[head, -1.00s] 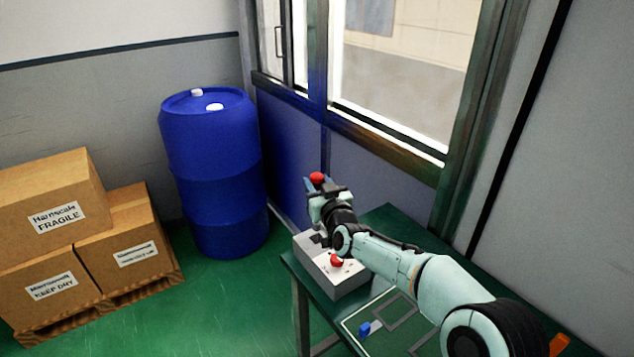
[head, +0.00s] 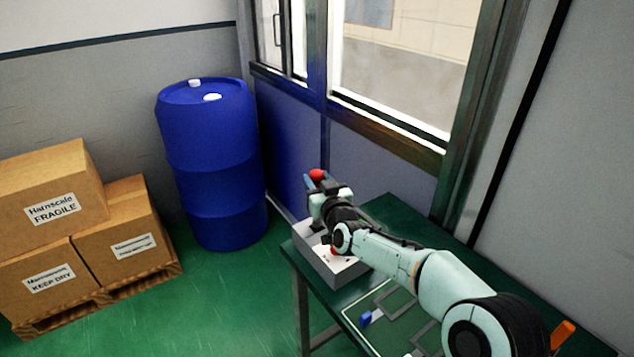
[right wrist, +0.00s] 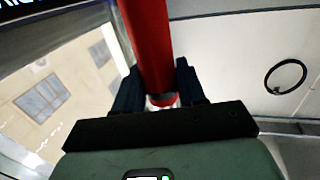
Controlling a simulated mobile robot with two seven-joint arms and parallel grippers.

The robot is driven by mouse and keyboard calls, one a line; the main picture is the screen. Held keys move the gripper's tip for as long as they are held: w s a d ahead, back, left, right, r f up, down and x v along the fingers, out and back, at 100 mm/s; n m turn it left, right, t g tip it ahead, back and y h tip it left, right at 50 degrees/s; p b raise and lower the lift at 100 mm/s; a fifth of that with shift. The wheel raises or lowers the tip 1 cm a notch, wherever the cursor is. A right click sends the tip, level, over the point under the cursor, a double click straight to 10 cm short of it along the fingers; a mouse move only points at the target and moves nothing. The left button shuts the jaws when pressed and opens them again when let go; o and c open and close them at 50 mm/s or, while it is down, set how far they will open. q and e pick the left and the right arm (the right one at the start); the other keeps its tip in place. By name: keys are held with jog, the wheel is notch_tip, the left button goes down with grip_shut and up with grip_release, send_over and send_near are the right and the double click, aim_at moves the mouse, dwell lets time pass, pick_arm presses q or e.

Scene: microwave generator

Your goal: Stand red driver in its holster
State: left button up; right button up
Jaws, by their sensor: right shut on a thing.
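The red driver (head: 317,174) shows as a small red end at the tip of my right gripper (head: 316,183). In the right wrist view, its long red shaft (right wrist: 148,45) stands between the two dark fingers of the gripper (right wrist: 157,88), which is shut on it. The gripper is above the far end of a grey box (head: 338,272) on the green table. Another red part (head: 334,252) shows on the box top, mostly behind my right arm. I cannot make out the holster for certain. My left gripper is not in view.
The green table (head: 388,212) stands by the window wall. A blue-ended tool (head: 365,318) lies on an outlined mat near its front edge. An orange handle (head: 563,334) is at lower right. A blue barrel (head: 212,170) and cartons (head: 50,200) stand on the floor at left.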

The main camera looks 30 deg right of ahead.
dwell(0.6)
jog(key=shift+f+b, duration=2.55)
jog(key=shift+f, duration=0.35)
